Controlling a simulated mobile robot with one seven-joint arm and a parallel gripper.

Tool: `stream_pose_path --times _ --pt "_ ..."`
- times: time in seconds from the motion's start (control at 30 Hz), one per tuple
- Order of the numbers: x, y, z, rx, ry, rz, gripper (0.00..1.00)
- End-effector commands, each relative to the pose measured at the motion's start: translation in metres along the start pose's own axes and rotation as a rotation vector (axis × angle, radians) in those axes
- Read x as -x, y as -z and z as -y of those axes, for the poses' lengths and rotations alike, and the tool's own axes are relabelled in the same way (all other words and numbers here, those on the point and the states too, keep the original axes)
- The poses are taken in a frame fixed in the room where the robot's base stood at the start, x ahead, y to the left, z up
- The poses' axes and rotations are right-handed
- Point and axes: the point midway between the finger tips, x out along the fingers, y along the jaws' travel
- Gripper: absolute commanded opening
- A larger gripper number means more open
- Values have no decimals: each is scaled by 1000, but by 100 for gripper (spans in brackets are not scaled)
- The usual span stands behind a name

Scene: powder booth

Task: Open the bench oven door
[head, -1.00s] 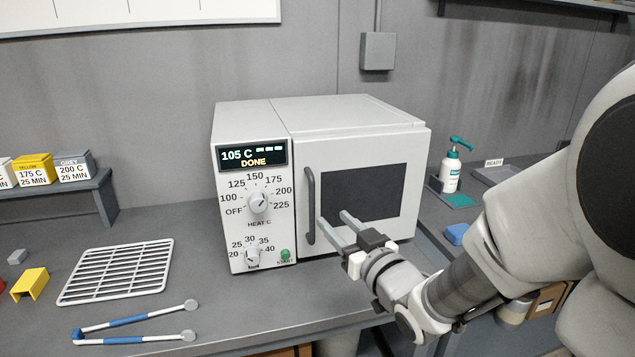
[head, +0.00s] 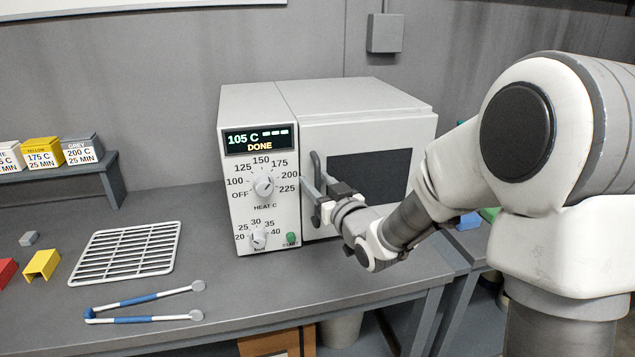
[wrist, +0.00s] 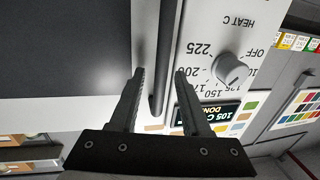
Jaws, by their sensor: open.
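The white bench oven (head: 350,97) stands on the bench with its door (head: 369,168) shut against the body. The door has a dark window and a dark vertical handle (head: 316,164) along its left edge. My gripper (head: 316,185) is open at the handle, partly covering its middle and lower part in the head view. In the wrist view the handle (wrist: 166,60) runs between the two open fingers (wrist: 159,73), apart from both as far as I can see. The oven display (head: 257,140) reads 105 C and DONE.
A wire rack (head: 125,252), blue-handled tongs (head: 145,300), a yellow bracket (head: 41,265) and a small grey block (head: 29,238) lie on the bench to the left. Labelled boxes (head: 43,152) stand on a small shelf behind them. The bench front before the oven is clear.

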Motion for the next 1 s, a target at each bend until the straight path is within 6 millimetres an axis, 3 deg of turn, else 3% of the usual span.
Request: stream_pose_path --times 0.03,0.3,1.0 --pt "0 0 0 0 0 0 47" --pt "0 0 0 0 0 0 0" --pt "0 0 0 0 0 0 0"
